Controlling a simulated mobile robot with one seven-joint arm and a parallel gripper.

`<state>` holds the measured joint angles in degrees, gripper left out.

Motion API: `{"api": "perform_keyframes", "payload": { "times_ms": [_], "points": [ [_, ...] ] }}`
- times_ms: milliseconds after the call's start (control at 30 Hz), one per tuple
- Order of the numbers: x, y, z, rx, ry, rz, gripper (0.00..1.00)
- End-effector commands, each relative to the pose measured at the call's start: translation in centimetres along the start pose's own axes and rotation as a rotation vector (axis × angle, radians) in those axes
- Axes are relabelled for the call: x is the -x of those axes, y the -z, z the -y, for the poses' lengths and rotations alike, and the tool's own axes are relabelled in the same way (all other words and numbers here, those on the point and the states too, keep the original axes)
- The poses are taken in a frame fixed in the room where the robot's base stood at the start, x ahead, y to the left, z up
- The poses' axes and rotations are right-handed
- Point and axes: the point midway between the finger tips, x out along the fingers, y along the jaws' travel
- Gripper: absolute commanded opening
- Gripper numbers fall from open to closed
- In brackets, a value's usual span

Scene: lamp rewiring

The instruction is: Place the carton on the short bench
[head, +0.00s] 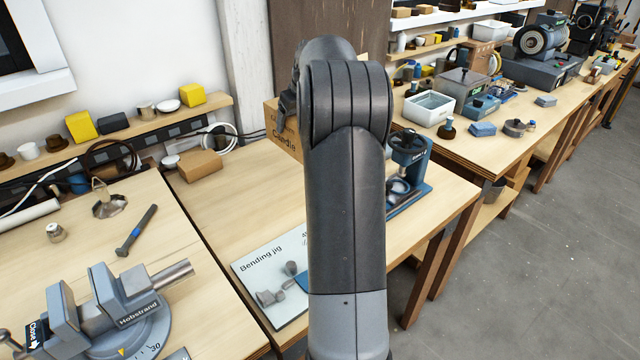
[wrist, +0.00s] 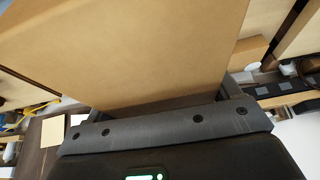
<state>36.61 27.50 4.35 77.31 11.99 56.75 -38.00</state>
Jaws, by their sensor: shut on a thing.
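The carton (head: 283,122) is a brown cardboard box with dark printing, partly hidden behind my arm in the head view. It fills the upper middle of the wrist view (wrist: 140,50). My gripper (head: 289,104) is shut on it; the fingertips are mostly hidden. The short bench (head: 235,212) is the pale wooden one in the middle, between the left bench and the long right one. The carton shows over its back part. I cannot tell whether it touches the top.
A bending jig card (head: 272,278) lies at the short bench's front left. A blue-grey press (head: 408,165) stands at its right. A small brown block (head: 200,165) and a cable coil (head: 220,138) are at the back left. A vise (head: 110,310) is on the left bench.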

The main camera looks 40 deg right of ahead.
Motion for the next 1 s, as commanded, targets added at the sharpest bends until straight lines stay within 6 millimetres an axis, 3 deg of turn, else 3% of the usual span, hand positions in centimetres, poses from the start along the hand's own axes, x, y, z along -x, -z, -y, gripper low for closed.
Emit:
{"api": "perform_keyframes", "payload": {
  "times_ms": [167,600,800,1000],
  "points": [
    [-2.4,-0.3,0.5,0.002,0.001,0.000,0.50],
    [-10.2,4.2,6.3,0.004,0.001,0.000,0.50],
    [-11.6,5.0,7.3,0.002,-0.001,-0.002,0.50],
    [-13.5,4.3,7.3,0.001,0.001,0.001,0.50]
  ]
}}
